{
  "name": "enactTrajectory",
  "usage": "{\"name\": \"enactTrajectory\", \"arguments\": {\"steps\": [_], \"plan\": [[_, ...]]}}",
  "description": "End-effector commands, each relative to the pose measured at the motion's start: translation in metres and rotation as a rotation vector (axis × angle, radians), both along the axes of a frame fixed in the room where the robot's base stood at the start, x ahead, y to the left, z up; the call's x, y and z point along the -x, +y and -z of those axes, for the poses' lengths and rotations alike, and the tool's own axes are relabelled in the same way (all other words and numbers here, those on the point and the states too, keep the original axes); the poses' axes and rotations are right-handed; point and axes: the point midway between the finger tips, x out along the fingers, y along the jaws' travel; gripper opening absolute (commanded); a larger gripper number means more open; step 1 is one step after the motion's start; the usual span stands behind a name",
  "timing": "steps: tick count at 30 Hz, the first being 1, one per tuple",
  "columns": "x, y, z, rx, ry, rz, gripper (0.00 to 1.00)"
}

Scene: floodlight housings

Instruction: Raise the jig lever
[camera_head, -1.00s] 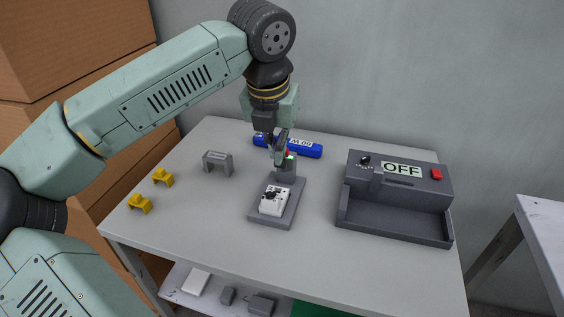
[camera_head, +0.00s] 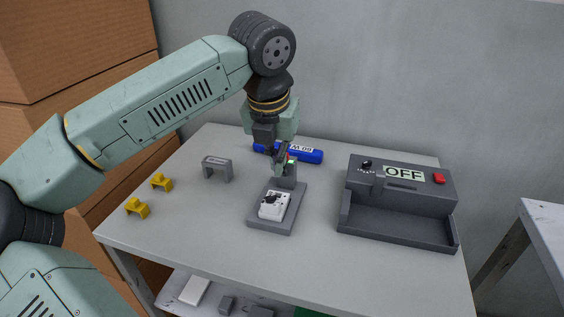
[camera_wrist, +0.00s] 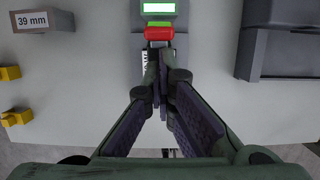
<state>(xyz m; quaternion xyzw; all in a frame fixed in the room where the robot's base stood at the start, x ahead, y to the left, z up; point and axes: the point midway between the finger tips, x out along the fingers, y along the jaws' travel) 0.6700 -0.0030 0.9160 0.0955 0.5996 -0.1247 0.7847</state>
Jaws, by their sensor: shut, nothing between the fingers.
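The jig (camera_head: 262,222) is a dark grey base on the bench with a white housing part (camera_head: 274,205) on it. A grey post (camera_head: 288,182) rises at its back, with a small green patch near its top. My gripper (camera_head: 282,160) is shut and empty, pointing down right at the top of this post. In the wrist view my gripper (camera_wrist: 163,62) has its fingertips together just below a red bar (camera_wrist: 159,33), with a green strip and a white display beyond it.
A blue bar (camera_head: 308,156) lies behind the jig. A grey bracket (camera_head: 217,168) and two yellow pieces (camera_head: 161,182) are to the left. A grey box reading OFF (camera_head: 404,185) stands at the right. The bench (camera_head: 190,220) is clear in front.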

Motion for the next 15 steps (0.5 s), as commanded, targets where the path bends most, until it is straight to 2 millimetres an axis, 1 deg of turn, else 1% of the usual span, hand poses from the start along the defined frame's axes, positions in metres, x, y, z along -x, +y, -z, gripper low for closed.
{"name": "enactTrajectory", "arguments": {"steps": [1, 15], "plan": [[-0.0009, 0.0000, 0.0094, -0.003, 0.014, 0.000, 0.00], [-0.0087, -0.0043, 0.0108, -0.003, 0.017, 0.005, 0.00]]}}
